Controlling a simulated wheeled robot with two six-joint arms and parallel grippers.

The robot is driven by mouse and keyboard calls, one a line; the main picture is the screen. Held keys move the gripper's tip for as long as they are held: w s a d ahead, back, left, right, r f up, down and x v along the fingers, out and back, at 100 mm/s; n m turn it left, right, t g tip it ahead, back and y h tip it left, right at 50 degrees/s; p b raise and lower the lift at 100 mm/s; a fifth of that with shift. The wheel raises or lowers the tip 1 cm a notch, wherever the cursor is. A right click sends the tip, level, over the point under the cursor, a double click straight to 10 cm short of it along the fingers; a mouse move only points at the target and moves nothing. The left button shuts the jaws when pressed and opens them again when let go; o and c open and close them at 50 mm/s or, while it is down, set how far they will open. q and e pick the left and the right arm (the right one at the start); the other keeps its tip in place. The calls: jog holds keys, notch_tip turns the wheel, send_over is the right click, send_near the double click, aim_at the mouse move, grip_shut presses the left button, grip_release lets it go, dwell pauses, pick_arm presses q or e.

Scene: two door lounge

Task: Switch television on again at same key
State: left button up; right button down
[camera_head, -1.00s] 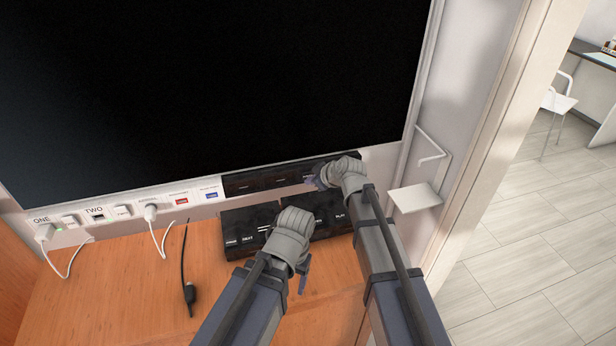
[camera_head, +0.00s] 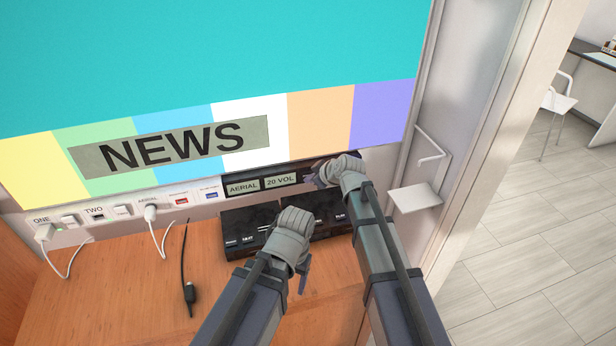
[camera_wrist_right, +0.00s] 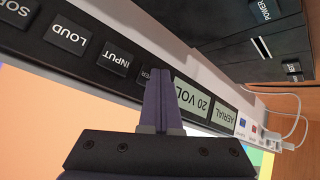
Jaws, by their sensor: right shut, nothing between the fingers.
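The television (camera_head: 220,60) is lit in the head view, with a turquoise field, colour bars and the word NEWS. Its lower strip shows lit displays reading AERIAL (camera_head: 242,187) and 20 VOL (camera_head: 282,180). My right gripper (camera_head: 314,180) is at the strip, just right of these displays. In the right wrist view its shut, empty fingers (camera_wrist_right: 160,76) lie over a key (camera_wrist_right: 146,75) beside 20 VOL, hiding part of its label. Whether they touch it I cannot tell. My left gripper (camera_head: 303,284) hangs over the shelf, its fingers mostly hidden by its hand.
Keys INPUT (camera_wrist_right: 113,58) and LOUD (camera_wrist_right: 68,37) sit along the same strip. Black boxes (camera_head: 250,222) stand on the wooden shelf (camera_head: 120,285) below. Sockets and cables (camera_head: 150,212) are at left. A small white wall bracket (camera_head: 415,198) sticks out at right.

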jog(key=shift+s, duration=0.1)
jog(key=shift+s+d, duration=0.25)
jog(key=shift+s, duration=0.4)
jog(key=s, duration=0.1)
jog(key=s+d, duration=0.1)
jog(key=s, duration=0.2)
jog(key=shift+s+d, duration=0.3)
jog(key=shift+s, duration=0.1)
dwell(0.6)
jog(key=s+d+f+m+g+h, duration=0.1)
jog(key=s+m+g+h, duration=0.1)
jog(key=s, duration=0.6)
jog(key=s+d+f+m+g+h+p, duration=0.1)
jog(key=s+d+f+m+g+h, duration=0.1)
jog(key=s, duration=0.6)
jog(key=s+d+f+m+g+h, duration=0.2)
jog(key=s+m+g+h, duration=0.1)
jog(key=s, duration=0.5)
jog(key=shift+s+d+g+p, duration=0.15)
jog(key=shift+s+g+p, duration=0.25)
jog(key=shift+g, duration=0.1)
